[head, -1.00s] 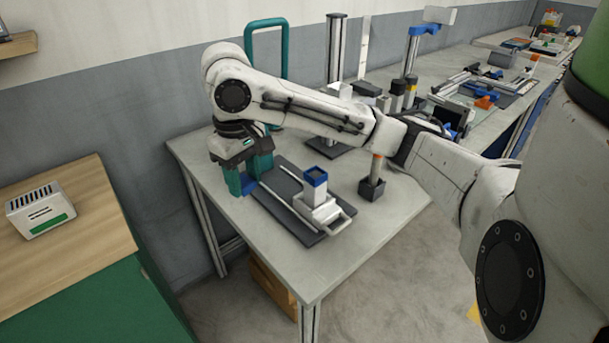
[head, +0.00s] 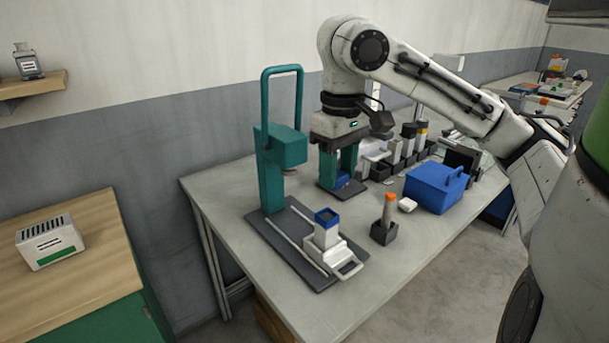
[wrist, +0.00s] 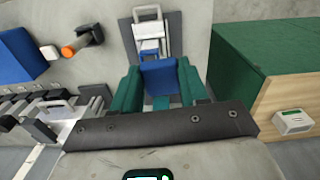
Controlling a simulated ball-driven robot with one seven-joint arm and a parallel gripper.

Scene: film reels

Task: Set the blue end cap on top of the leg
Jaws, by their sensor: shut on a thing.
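My gripper (head: 338,178) has teal fingers and is shut on the blue end cap (head: 341,181), low over the table behind the leg. In the wrist view the blue end cap (wrist: 161,76) fills the gap between the fingertips. My gripper is apart from the leg. In the wrist view the leg (wrist: 150,46) shows just beyond the cap, partly hidden.
A teal press (head: 272,175) with a tall handle stands at the plate's back end, left of my gripper. An orange-tipped tool in a dark holder (head: 384,232), a blue box (head: 436,187) and several small bins (head: 396,160) are to the right.

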